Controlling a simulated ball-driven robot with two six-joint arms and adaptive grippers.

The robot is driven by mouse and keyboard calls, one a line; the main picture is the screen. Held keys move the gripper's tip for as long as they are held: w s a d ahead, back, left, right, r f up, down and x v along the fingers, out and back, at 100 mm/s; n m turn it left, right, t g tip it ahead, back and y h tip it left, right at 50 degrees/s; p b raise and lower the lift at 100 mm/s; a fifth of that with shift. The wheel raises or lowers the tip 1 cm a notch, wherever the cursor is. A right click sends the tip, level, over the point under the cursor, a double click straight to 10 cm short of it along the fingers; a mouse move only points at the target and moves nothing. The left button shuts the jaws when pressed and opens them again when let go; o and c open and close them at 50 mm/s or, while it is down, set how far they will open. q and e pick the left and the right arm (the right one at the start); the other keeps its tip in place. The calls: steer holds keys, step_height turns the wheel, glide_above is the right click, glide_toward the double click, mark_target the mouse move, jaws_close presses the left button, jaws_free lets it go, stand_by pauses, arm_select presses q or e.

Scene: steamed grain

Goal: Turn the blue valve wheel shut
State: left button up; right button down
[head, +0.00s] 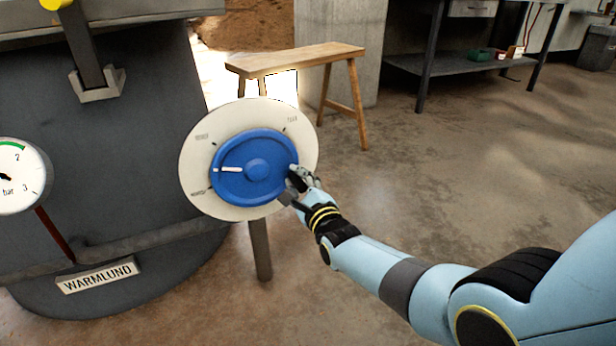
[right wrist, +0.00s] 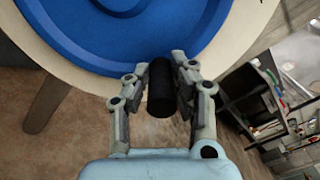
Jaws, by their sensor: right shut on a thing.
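The blue valve wheel (head: 240,178) sits in front of a round cream dial plate (head: 196,150). A white mark on the wheel points left. Small dark labels on the plate are too small to read. My right gripper (head: 297,180) is at the wheel's right edge. In the right wrist view the wheel (right wrist: 150,30) fills the top, and my right gripper's fingers (right wrist: 160,88) are closed around a black cylindrical grip (right wrist: 161,95) in front of the wheel's rim. My left gripper is not in view.
A grey tank (head: 130,170) with a pressure gauge (head: 12,178) and a WARMLUND plate (head: 98,277) stands at the left. A post (head: 260,250) shows below the dial. A wooden bench (head: 300,58) and a metal table (head: 450,66) stand behind. The floor at right is clear.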

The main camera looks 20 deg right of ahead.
mark_target(283, 187)
steer(key=shift+s+a+f+m+b, duration=0.1)
steer(key=shift+a+f+m+b, duration=0.3)
steer(key=shift+f, duration=0.45)
steer(key=shift+s+a+f+m+b, duration=0.1)
steer(key=shift+a+f+m+b, duration=0.1)
steer(key=shift+a+f+b, duration=0.5)
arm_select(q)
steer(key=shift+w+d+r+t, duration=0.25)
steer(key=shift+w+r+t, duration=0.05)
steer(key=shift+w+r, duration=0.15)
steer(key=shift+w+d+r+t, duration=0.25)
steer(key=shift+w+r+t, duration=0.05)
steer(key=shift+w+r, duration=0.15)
arm_select(e)
steer(key=shift+w+a, duration=0.1)
steer(key=c, duration=1.1)
jaws_free()
steer(key=shift+w+a, duration=0.1)
steer(key=shift+a, duration=0.05)
steer(key=shift+r, duration=0.1)
